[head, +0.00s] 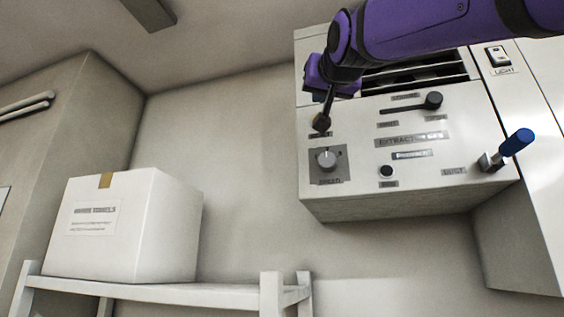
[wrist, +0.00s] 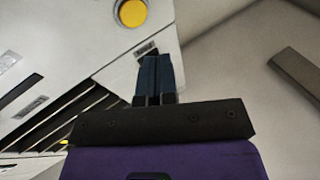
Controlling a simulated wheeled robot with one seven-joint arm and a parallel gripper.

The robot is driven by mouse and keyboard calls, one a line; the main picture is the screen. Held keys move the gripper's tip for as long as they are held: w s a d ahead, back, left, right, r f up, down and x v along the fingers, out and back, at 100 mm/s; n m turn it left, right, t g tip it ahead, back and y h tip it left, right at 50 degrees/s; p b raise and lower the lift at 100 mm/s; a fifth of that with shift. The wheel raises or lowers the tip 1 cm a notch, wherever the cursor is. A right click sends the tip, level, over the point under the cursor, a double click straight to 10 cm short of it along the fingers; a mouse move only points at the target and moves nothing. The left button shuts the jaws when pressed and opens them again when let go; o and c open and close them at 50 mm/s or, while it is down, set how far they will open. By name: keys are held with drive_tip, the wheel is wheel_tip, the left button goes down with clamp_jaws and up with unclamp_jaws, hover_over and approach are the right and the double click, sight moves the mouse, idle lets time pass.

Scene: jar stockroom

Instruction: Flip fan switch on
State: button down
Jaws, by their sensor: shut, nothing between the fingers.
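The extractor control panel (head: 440,185) hangs on the wall at the right in the head view. A black lever (head: 412,105) lies across its upper part, with small labels around it. I cannot read which control is the fan switch. My gripper (head: 322,122) is shut and empty, in front of the panel's left part, above the grey speed knob (head: 327,160) and left of the lever. In the wrist view, the dark closed fingers (wrist: 155,75) point toward a small label, with a round yellow button (wrist: 132,13) beyond it. Contact with the panel cannot be told.
A blue-handled lever (head: 515,143) sticks out at the panel's right. A small black button (head: 386,171) sits lower down. A light switch (head: 497,55) is at upper right. Dark vent slots (head: 420,75) lie behind my arm. A white box (head: 125,225) stands on a shelf (head: 180,293) at left.

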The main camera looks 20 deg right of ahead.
drive_tip(key=s+a+r+t, duration=0.3)
drive_tip(key=r, duration=0.6)
drive_tip(key=shift+s+r, duration=0.2)
drive_tip(key=shift+r, duration=0.2)
drive_tip(key=w+d+f, duration=0.1)
drive_tip(key=w+d, duration=0.4)
drive_tip(key=w, duration=0.2)
drive_tip(key=shift+f, duration=0.15)
drive_tip(key=shift+w, duration=0.15)
idle(1.5)
drive_tip(key=shift+w+d, duration=0.25)
drive_tip(key=shift+w+d, duration=0.2)
drive_tip(key=shift+w, duration=0.05)
idle(0.8)
idle(0.3)
drive_tip(key=shift+s+a, duration=0.45)
drive_tip(key=shift+s, duration=0.15)
